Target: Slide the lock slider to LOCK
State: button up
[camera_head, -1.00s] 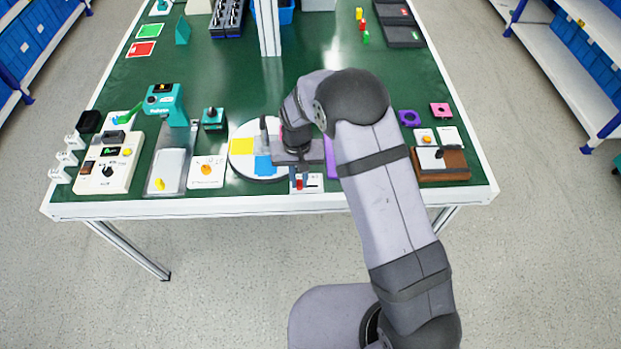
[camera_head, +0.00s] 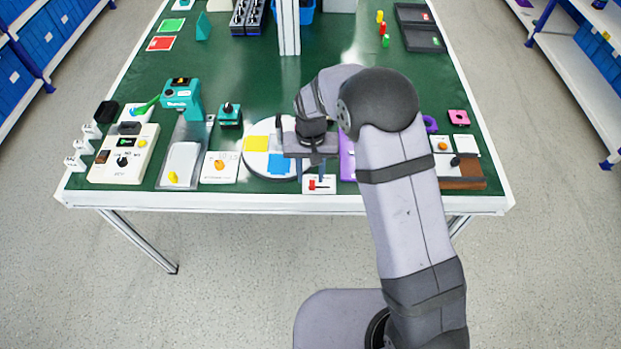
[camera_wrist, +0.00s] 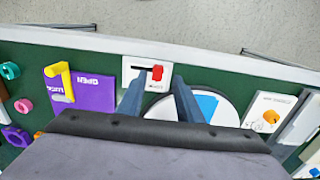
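A small white plate with a red slider knob and a dark slot sits at the table's front edge. The plate (camera_head: 331,187) and knob (camera_head: 312,185) show in the head view. In the wrist view, the plate (camera_wrist: 133,76) has its red knob (camera_wrist: 157,73) at the slot's right end; the plate's lettering is too small to read. My gripper (camera_head: 310,172) is above the plate, fingers pointing down. In the wrist view, the two fingers of my gripper (camera_wrist: 159,82) are apart and empty, with the knob showing between and beyond their tips.
A purple panel (camera_wrist: 97,97) marked OPEN, with a yellow handle (camera_wrist: 62,80), lies beside the plate. A white disc (camera_head: 254,161) with yellow and blue patches lies on the other side. A white card with an orange knob (camera_head: 219,165) is farther left. The floor beyond the table edge is clear.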

aim_at(310, 182)
jog(key=shift+r+b, duration=0.45)
jog(key=shift+r, duration=1.85)
jog(key=shift+w+a+n, duration=0.15)
jog(key=shift+w+n, duration=0.1)
jog(key=shift+n, duration=0.25)
jog(key=s+d+f+n+g, duration=0.1)
jog(key=s+d+f, duration=0.15)
jog(key=s, duration=0.55)
jog(key=s+d+f+n+g, duration=0.1)
jog(key=s+d+f+n, duration=0.1)
jog(key=s+d, duration=0.35)
jog(key=s+d+r+m, duration=0.1)
jog(key=s+d+r, duration=0.2)
jog(key=s, duration=0.2)
jog(key=s+d+r+m, duration=0.1)
jog(key=s+d+r, duration=0.1)
jog(key=s, duration=0.4)
jog(key=shift+w+d+r+m+t, duration=0.5)
jog(key=shift+w+d+r, duration=0.2)
jog(key=shift+r, duration=0.25)
jog(key=shift+w+d+r+m+t, duration=0.5)
jog(key=shift+w+d+r, duration=0.1)
jog(key=shift+d+r, duration=0.3)
